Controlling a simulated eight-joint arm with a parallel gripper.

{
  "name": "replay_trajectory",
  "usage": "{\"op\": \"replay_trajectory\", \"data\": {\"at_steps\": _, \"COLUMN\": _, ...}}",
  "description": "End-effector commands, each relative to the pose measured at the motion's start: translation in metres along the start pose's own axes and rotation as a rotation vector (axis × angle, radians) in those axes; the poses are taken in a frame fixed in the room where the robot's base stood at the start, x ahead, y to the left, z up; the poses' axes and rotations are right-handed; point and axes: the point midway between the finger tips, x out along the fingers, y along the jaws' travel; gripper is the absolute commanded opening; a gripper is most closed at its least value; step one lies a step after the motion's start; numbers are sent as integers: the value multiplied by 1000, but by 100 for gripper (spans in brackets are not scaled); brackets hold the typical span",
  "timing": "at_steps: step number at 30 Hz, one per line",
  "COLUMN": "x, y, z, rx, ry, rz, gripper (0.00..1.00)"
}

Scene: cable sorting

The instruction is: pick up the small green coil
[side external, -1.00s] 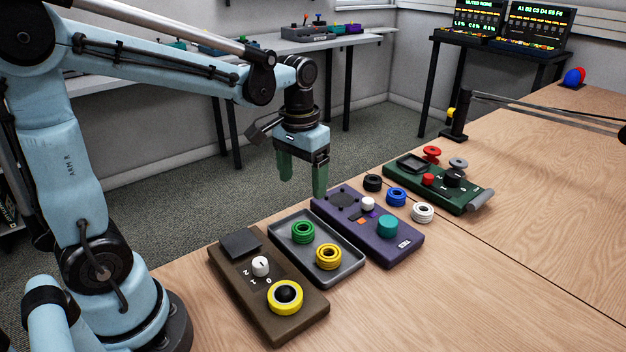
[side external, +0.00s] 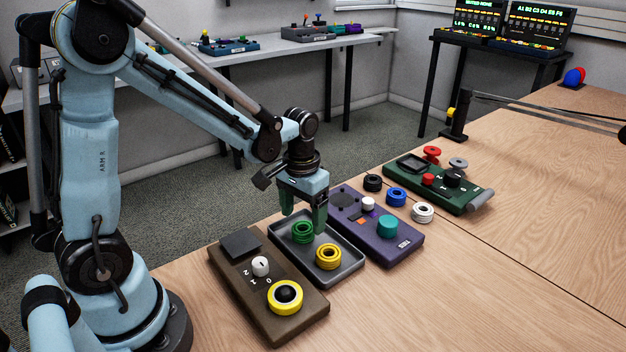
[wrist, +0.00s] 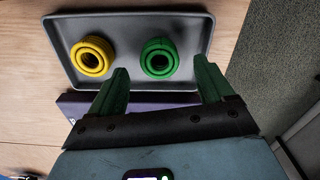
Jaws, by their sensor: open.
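The small green coil (side external: 303,232) lies in the grey tray (side external: 345,268), toward its back end. In the wrist view the green coil (wrist: 159,58) sits between the lines of my two fingers, a little beyond their tips. My gripper (side external: 304,212) is open and empty, its green fingers just above and behind the coil. The wrist view shows the gripper (wrist: 163,80) with its fingers wide apart, one on each side of the coil's line. I cannot tell from these views whether a finger touches the coil or tray.
A yellow coil (side external: 328,257) lies in the same tray beside the green one. A brown control box (side external: 262,300) stands left of the tray and a purple box (side external: 400,245) right of it. Black (side external: 372,183), blue (side external: 396,197) and white (side external: 422,212) coils lie beyond on the table.

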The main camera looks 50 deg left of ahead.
Motion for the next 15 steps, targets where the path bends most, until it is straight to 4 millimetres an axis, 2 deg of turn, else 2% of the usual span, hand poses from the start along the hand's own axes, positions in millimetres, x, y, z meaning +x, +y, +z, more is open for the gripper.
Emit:
{"op": "replay_trajectory", "data": {"at_steps": 6, "x": 26, "y": 1, "z": 1, "rx": 0, "ry": 1, "rz": -1, "gripper": 81}}
{"op": "replay_trajectory", "data": {"at_steps": 15, "x": 34, "y": 1, "z": 1, "rx": -1, "ry": 2, "rz": -1, "gripper": 81}}
